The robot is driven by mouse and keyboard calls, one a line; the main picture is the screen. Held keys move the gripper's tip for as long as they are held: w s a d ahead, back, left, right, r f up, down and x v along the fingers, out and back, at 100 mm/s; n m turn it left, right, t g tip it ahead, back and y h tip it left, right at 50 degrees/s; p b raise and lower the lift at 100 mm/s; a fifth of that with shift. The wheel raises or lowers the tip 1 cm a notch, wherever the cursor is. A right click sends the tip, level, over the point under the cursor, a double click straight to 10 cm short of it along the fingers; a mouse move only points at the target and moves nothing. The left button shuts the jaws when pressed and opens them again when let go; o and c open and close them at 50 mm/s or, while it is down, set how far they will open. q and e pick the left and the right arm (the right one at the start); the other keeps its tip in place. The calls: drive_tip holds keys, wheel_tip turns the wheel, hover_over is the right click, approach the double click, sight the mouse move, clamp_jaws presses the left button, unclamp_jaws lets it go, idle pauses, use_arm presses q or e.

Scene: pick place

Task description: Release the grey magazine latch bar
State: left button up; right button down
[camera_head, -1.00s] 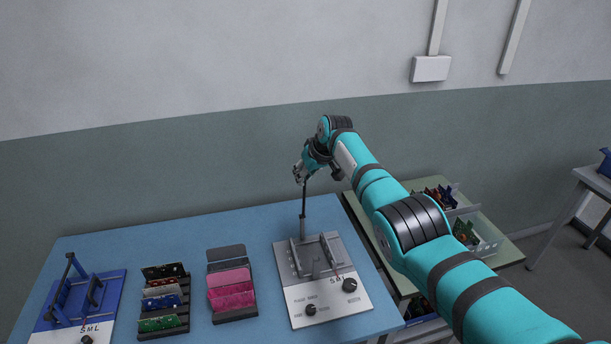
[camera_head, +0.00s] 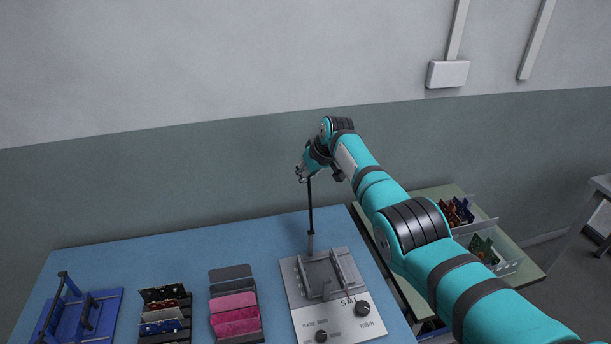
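The grey fixture (camera_head: 359,311) stands on the right part of the blue table, with a white front panel, dark knobs and upright metal rails. A thin dark bar (camera_head: 310,205) with a thicker grey lower end rises upright from the fixture's back edge; it looks like the latch bar. My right gripper (camera_head: 302,175) is at the bar's top end. The fingers are small and partly dark here, so I cannot tell whether they touch the bar or are closed on it. My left gripper is not in view.
A blue fixture (camera_head: 100,318) with its own lever stands at the table's left. Racks with circuit boards (camera_head: 162,310) and pink pieces (camera_head: 234,312) stand between the fixtures. A side table at right holds bins of boards (camera_head: 482,248). The blue table's back (camera_head: 180,245) is clear.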

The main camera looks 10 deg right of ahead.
drive_tip(key=shift+w+d+r, duration=0.25)
drive_tip(key=shift+w+r, duration=0.05)
drive_tip(key=shift+r, duration=0.35)
drive_tip(key=c, duration=1.2)
unclamp_jaws()
drive_tip(key=shift+s+d, duration=0.15)
drive_tip(key=shift+s, duration=0.15)
drive_tip(key=shift+o, duration=0.3)
drive_tip(key=shift+f, duration=0.2)
drive_tip(key=v, duration=1.2)
